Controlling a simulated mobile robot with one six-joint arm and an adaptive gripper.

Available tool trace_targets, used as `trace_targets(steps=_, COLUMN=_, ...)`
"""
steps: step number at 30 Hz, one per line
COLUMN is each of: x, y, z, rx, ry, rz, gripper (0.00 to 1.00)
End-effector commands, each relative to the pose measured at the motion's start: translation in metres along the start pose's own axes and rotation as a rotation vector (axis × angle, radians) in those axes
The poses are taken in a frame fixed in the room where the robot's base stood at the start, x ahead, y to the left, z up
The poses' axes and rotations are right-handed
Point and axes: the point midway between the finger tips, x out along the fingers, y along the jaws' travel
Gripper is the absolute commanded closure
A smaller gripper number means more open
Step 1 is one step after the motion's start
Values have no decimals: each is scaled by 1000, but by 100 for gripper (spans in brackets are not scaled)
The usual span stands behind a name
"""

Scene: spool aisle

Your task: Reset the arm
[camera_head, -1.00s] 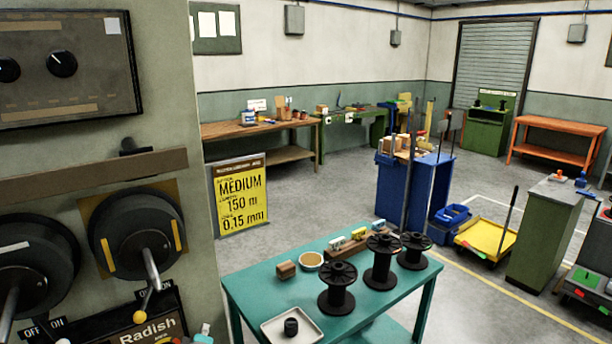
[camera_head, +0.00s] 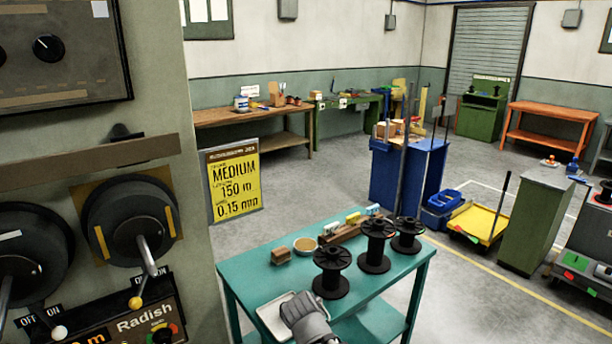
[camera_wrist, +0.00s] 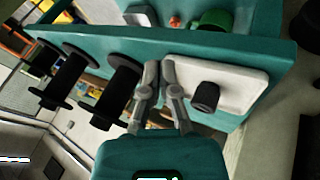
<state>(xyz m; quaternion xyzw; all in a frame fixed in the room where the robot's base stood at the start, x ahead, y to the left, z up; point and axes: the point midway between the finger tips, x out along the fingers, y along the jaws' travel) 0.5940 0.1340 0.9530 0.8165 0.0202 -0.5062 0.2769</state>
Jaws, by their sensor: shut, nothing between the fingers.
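My gripper (camera_wrist: 160,68) shows in the wrist view with its two grey fingers closed together and nothing between them. It is over the teal table, beside the white tray (camera_wrist: 240,75) that holds a small black cylinder (camera_wrist: 206,97). In the head view a grey part of my arm covers the front of the tray (camera_head: 272,318) and hides the cylinder.
A wall panel with levers (camera_head: 140,225) is close on the left. Open floor lies beyond the table.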

Motion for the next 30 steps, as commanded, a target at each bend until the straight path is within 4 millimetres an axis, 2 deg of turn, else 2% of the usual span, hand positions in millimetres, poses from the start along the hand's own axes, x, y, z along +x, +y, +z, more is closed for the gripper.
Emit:
trace_targets(steps=1, x=6, y=10, z=9, rx=34, ry=-36, rz=-17, gripper=100)
trace_targets(steps=9, x=24, y=44, z=54, rx=194, ry=-215, rz=-135, gripper=100)
trace_targets(steps=18, x=32, y=72, z=99, rx=354, ry=-378, rz=-283, gripper=100)
trace_targets(steps=24, x=32, y=81, z=116, rx=415, ry=-435, rz=-352, gripper=100)
trace_targets(steps=30, x=31, y=83, z=120, rx=430, ry=-451, rz=-372, gripper=100)
